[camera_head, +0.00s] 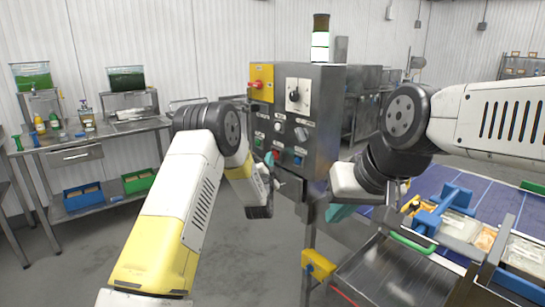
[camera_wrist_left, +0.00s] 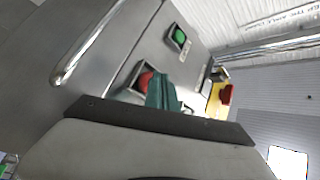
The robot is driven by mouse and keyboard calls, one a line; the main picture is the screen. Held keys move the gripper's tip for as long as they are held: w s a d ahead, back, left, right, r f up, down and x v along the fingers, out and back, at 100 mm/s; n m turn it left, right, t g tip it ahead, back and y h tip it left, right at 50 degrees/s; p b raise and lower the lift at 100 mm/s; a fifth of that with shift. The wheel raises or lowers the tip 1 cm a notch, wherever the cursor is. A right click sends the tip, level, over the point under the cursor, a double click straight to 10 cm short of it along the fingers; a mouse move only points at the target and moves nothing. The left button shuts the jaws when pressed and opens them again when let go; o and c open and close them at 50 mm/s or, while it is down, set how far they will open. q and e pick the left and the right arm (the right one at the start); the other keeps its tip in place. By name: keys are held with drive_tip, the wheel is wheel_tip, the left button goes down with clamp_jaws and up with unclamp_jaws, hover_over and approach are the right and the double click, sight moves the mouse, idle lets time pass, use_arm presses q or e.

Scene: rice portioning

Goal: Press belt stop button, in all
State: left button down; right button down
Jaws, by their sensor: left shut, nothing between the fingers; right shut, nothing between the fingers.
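A grey control box (camera_head: 325,125) stands on a post in the middle of the head view. Its panel carries a green button (camera_head: 259,140), which also shows in the left wrist view (camera_wrist_left: 180,38). A red button (camera_wrist_left: 143,80) sits below the green one, partly covered by my left gripper's teal fingertips (camera_wrist_left: 164,93). My left gripper (camera_head: 269,160) is shut and empty, at the panel's lower left. The fingertips are at the red button, but I cannot tell whether they touch it. My right gripper (camera_head: 341,212) is shut and empty, beside the box, above the conveyor's near end.
A yellow plate (camera_head: 261,80) with a red knob is on the box's upper left. A blue conveyor belt (camera_head: 448,180) with trays and a blue fixture (camera_head: 444,208) lies at the right. A steel table (camera_head: 90,140) with containers stands at the left. The floor between is clear.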

use_arm(q)
drive_tip(key=shift+w+d, duration=0.25)
drive_tip(key=shift+d, duration=0.15)
idle(0.4)
idle(0.4)
drive_tip(key=shift+s+a, duration=0.55)
drive_tip(key=shift+a, duration=0.15)
drive_tip(key=shift+s+a, duration=0.75)
drive_tip(key=shift+a, duration=0.3)
drive_tip(key=shift+s+a, duration=0.7)
drive_tip(key=shift+a, duration=0.3)
